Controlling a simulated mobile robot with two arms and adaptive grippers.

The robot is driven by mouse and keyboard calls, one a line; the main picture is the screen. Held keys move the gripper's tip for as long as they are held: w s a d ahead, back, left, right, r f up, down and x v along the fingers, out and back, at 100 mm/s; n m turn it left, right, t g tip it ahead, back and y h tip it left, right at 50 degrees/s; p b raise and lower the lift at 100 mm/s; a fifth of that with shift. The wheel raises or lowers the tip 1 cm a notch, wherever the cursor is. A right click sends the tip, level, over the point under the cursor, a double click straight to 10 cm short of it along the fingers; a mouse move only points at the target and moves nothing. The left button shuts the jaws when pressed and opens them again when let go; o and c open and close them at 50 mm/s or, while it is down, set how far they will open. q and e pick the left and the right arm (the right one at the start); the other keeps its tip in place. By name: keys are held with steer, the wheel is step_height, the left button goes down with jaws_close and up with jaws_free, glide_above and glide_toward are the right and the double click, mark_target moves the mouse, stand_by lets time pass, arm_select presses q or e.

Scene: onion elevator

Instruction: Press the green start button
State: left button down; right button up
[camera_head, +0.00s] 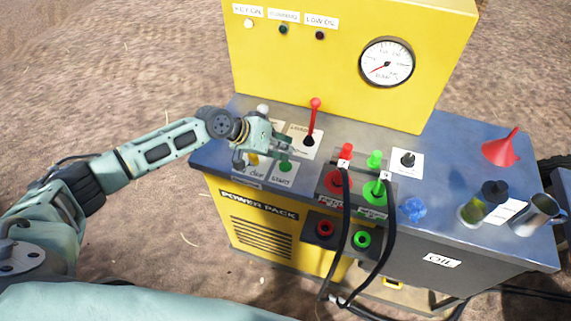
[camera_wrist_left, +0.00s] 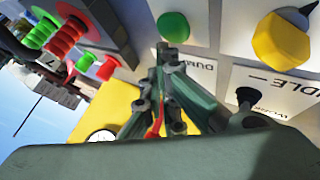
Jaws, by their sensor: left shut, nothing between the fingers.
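The green start button (camera_head: 285,167) is on the grey top of the power pack, beside a white label reading START. In the left wrist view the round green button (camera_wrist_left: 173,26) shows just beyond my fingertips. My left gripper (camera_head: 289,149) is over the panel, just behind the button in the head view. Its fingers (camera_wrist_left: 165,52) are shut with nothing between them. The tips appear close to the button, but I cannot tell whether they touch it. My right gripper is out of view.
A red-knobbed lever (camera_head: 315,118) stands right of the gripper. A yellow knob (camera_wrist_left: 282,40) is beside the button. Red and green couplings with black hoses (camera_head: 346,225) are to the right. A red funnel (camera_head: 501,148) and metal mug (camera_head: 538,213) stand at the far right. The yellow gauge panel (camera_head: 340,75) rises behind.

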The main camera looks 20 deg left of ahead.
arm_select(q)
steer(key=shift+f, duration=0.1)
steer(key=shift+f, duration=0.4)
stand_by(0.4)
steer(key=shift+f+b, duration=0.6)
steer(key=shift+b, duration=0.1)
stand_by(0.4)
steer(key=shift+s, duration=0.1)
steer(key=shift+r+p, duration=0.95)
steer(key=shift+r, duration=0.1)
